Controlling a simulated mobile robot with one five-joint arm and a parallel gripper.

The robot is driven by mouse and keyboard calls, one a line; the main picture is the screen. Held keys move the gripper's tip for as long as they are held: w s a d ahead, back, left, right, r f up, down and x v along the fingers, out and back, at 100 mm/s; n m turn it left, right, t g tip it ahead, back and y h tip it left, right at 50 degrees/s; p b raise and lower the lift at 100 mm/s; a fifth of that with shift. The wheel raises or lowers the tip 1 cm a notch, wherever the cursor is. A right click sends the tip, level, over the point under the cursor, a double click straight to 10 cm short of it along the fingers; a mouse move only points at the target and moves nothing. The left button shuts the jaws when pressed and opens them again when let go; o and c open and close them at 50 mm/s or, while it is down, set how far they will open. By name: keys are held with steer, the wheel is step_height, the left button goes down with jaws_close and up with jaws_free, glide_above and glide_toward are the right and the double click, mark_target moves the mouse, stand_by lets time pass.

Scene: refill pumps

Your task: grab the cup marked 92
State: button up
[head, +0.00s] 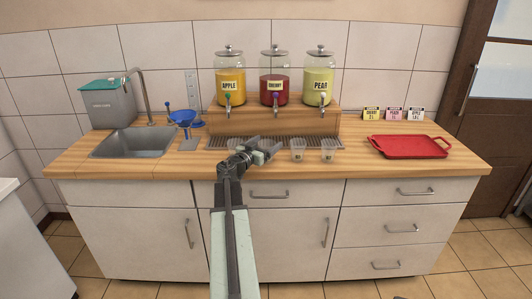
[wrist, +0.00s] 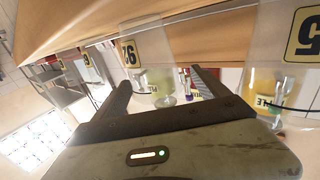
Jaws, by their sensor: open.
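In the wrist view, which is tilted and roughly upside down, a clear cup with a yellow label reading 92 (wrist: 130,52) shows just beyond and between the fingertips. My gripper (wrist: 165,86) is open, and nothing is visibly clamped in it. In the head view my gripper (head: 262,152) is low over the front of the wooden counter, among the row of clear cups. I cannot tell there which cup is the marked one, as the labels are too small and my gripper hides part of the row.
Another clear cup (wrist: 282,62) with a yellow label stands close at the right in the wrist view. In the head view, two cups (head: 298,149) (head: 328,150) stand right of my gripper and one (head: 234,143) left. Behind are three dispensers; a red tray (head: 408,146) lies right.

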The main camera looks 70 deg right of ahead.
steer(key=x, duration=0.3)
steer(key=shift+a, duration=0.1)
steer(key=c, duration=1.3)
